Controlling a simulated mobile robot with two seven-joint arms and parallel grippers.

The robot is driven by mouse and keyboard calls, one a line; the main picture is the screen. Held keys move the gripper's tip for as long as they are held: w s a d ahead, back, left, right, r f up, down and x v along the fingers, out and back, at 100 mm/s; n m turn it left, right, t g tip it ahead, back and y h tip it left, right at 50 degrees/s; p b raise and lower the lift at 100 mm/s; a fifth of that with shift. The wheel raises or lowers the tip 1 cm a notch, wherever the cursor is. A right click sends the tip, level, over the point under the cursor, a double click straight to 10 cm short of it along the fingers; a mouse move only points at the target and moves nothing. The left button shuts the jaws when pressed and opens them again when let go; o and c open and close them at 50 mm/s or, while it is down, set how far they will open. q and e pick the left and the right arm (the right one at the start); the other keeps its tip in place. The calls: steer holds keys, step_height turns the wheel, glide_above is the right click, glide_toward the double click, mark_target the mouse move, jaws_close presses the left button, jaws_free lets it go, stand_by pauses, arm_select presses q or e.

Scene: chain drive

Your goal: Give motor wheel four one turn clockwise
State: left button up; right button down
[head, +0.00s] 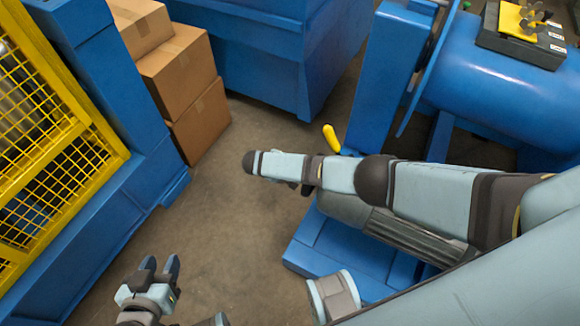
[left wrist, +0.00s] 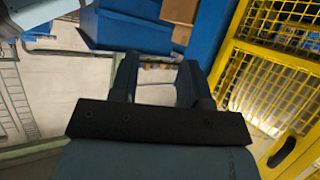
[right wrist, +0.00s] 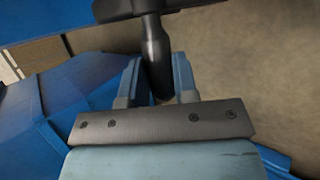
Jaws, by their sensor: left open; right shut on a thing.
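In the right wrist view a dark cylindrical handle (right wrist: 156,58) stands between the two fingers of my right gripper (right wrist: 157,85), which is shut on it. The handle joins a dark bar (right wrist: 130,8) at the top edge. The rest of any wheel is out of that view, and I cannot read a number on it. In the head view my right arm covers the right gripper's place. My left gripper (head: 160,268) is open and empty at the lower left of the head view, over the floor. Its parted fingers also show in the left wrist view (left wrist: 158,80).
A grey ribbed motor (head: 400,238) lies on a blue base (head: 315,248) under my right arm. A yellow handle (head: 331,138) stands beyond the arm. Yellow mesh fencing (head: 60,165) is at left, with cardboard boxes (head: 182,75) behind. Floor between is clear.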

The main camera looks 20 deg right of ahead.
steer(key=shift+a, duration=0.1)
steer(key=c, duration=0.9)
jaws_free()
steer(key=shift+r, duration=0.1)
arm_select(q)
steer(key=shift+s+a+r+y+p, duration=0.2)
steer(key=shift+a+y+p, duration=0.15)
steer(key=shift+p, duration=1.75)
arm_select(e)
steer(key=shift+v, duration=6.8)
